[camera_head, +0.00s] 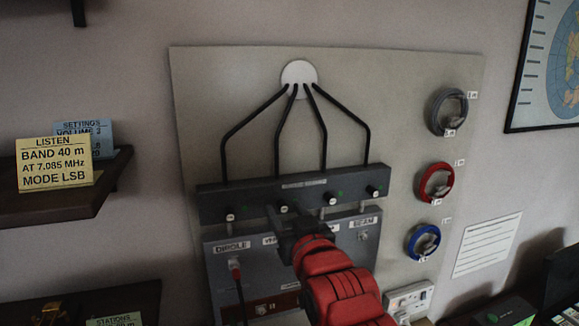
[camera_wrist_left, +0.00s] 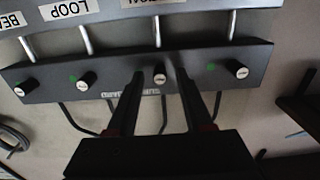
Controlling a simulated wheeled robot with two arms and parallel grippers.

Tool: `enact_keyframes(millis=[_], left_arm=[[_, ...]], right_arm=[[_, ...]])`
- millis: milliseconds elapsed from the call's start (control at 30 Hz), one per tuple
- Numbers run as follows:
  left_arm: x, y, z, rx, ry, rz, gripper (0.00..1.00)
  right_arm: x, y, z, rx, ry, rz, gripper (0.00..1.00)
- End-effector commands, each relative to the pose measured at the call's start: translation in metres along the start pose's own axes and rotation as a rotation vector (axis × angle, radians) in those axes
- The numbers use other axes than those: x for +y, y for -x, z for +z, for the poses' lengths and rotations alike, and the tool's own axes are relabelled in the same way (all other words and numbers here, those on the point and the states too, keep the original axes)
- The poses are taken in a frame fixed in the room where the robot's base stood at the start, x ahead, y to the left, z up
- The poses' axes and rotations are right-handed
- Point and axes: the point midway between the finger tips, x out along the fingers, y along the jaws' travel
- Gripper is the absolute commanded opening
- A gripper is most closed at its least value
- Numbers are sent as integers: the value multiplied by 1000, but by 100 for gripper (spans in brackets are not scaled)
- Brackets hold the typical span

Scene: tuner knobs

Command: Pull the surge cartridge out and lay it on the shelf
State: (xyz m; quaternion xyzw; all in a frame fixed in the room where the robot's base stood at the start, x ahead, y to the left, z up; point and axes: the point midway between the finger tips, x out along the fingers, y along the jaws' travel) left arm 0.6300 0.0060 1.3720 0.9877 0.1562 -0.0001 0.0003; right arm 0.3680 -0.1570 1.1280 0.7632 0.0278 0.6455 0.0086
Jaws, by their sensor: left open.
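A dark surge box (camera_head: 258,193) is mounted on the grey board, with a row of several small white-capped cartridges. The second cartridge from the left (camera_head: 283,208) shows just above my left gripper (camera_head: 284,222). In the left wrist view this cartridge (camera_wrist_left: 159,75) lies between the two spread fingers of my left gripper (camera_wrist_left: 160,74). I cannot tell whether the fingers touch it. Green marks show by other cartridges; any mark beside this one is not visible. A wooden shelf (camera_head: 112,182) is on the left wall. My right gripper is not in view.
Yellow and blue cards (camera_head: 54,164) stand on the shelf; its right end looks bare. A lower shelf (camera_head: 140,296) holds another card. Black cables rise from the box to a white disc (camera_head: 299,74). Coiled cables (camera_head: 436,182) hang at right. A labelled panel (camera_head: 222,266) is below.

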Motion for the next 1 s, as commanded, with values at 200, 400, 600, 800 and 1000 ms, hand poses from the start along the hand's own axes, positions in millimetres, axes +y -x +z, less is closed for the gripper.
enact_keyframes(millis=[200, 400, 600, 800, 1000], left_arm=[[0, 0, 0, 0, 0, 0, 51], [0, 0, 0, 0, 0, 0, 51], [0, 0, 1, 1, 0, -1, 51], [-1, 0, 0, 2, 0, -1, 51], [0, 0, 0, 1, -1, -1, 51]], right_arm=[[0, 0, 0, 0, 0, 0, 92], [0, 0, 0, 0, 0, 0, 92], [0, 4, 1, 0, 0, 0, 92], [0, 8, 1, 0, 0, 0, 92], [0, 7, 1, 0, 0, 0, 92]])
